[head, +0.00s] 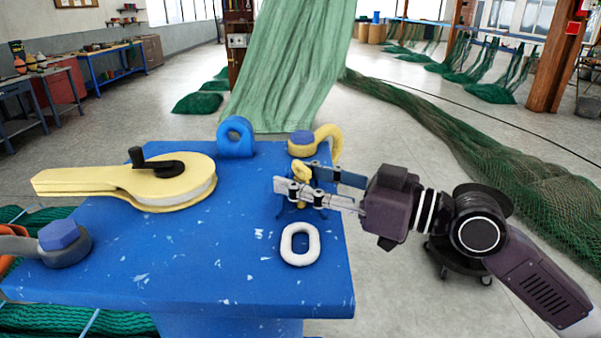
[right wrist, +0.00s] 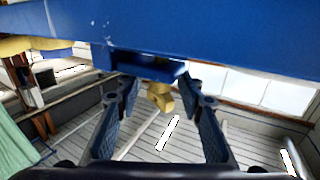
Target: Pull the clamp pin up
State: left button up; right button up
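The clamp pin, as far as I can tell, is the small yellow piece with a ring-shaped top (head: 301,171) near the right edge of the blue bench (head: 190,265). In the right wrist view the yellow pin (right wrist: 161,96) shows between the fingers, beside a blue bracket (right wrist: 145,66). My right gripper (head: 299,184) reaches in from the right, with a finger on each side of the pin. In the right wrist view its fingers (right wrist: 160,112) stand wide apart, with visible gaps to the pin. The pin's lower part is partly hidden by the fingers. My left gripper is not in view.
A white oval link (head: 300,245) lies just in front of the right gripper. A yellow shackle (head: 325,143) and a blue eye (head: 236,136) stand at the bench's back. A yellow lever with black handle (head: 135,182) and a grey shackle (head: 66,248) are left. The bench middle is clear.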

aim_at(301, 166)
jog(key=shift+d, duration=0.1)
grip_shut()
dwell(0.3)
notch_tip(301, 166, up, 4)
jog(key=shift+f+p, duration=0.2)
jog(key=shift+p, duration=0.85)
grip_release()
jog(key=shift+s, duration=0.1)
